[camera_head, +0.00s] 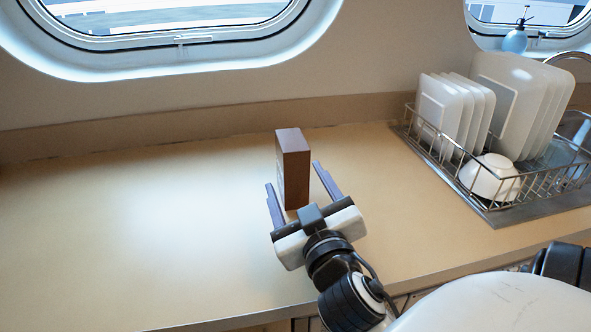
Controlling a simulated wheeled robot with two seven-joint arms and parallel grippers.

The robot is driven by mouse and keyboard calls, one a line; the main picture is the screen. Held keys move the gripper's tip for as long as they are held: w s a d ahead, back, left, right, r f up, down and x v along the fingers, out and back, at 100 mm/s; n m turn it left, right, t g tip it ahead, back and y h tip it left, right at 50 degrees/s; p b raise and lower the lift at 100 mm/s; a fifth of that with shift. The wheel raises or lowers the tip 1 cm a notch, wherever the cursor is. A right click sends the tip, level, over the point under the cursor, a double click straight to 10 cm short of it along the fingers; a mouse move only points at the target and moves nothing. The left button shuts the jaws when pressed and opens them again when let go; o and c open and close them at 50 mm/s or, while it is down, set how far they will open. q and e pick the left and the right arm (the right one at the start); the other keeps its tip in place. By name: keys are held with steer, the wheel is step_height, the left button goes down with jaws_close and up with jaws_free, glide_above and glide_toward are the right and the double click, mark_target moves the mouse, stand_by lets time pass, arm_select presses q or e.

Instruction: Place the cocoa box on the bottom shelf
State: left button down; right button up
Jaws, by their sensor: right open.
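A brown cocoa box (294,165) stands upright on the counter in the head view. My right gripper (297,179) is open, with one finger on each side of the box. The gap on the right side of the box shows clearly; the left finger is close to the box, and I cannot tell whether it touches. The lower front of the box is partly hidden by the gripper's palm. My left gripper is not in view. No shelf is in view.
A wire dish rack (487,195) with white plates (525,95) and a white bowl (490,178) stands at the right of the counter (130,220). A blue spray bottle (515,41) is behind it. The counter's left side is clear. A wall with oval portholes rises behind.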

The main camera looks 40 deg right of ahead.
mark_target(299, 164)
steer(key=n, duration=0.9)
steer(key=d+n+g+p, duration=0.1)
steer(key=n, duration=0.9)
steer(key=n+p, duration=0.1)
steer(key=n, duration=0.9)
steer(key=shift+w+d+r, duration=0.3)
steer(key=shift+w+d, duration=0.1)
steer(key=shift+s+d+n+g, duration=0.1)
steer(key=shift+d+n+g, duration=0.2)
steer(key=shift+n, duration=0.5)
steer(key=shift+d+f+n, duration=0.1)
steer(key=shift+d+n, duration=0.05)
steer(key=shift+n, duration=0.15)
steer(key=shift+b+x, duration=1.1)
steer(key=shift+x, duration=0.1)
steer(key=shift+p+x, duration=0.4)
steer(key=shift+x, duration=0.65)
steer(key=shift+w+d, duration=0.25)
steer(key=shift+w, duration=0.2)
steer(key=x, duration=0.4)
steer(key=shift+w+f, duration=0.2)
steer(key=shift+w, duration=0.1)
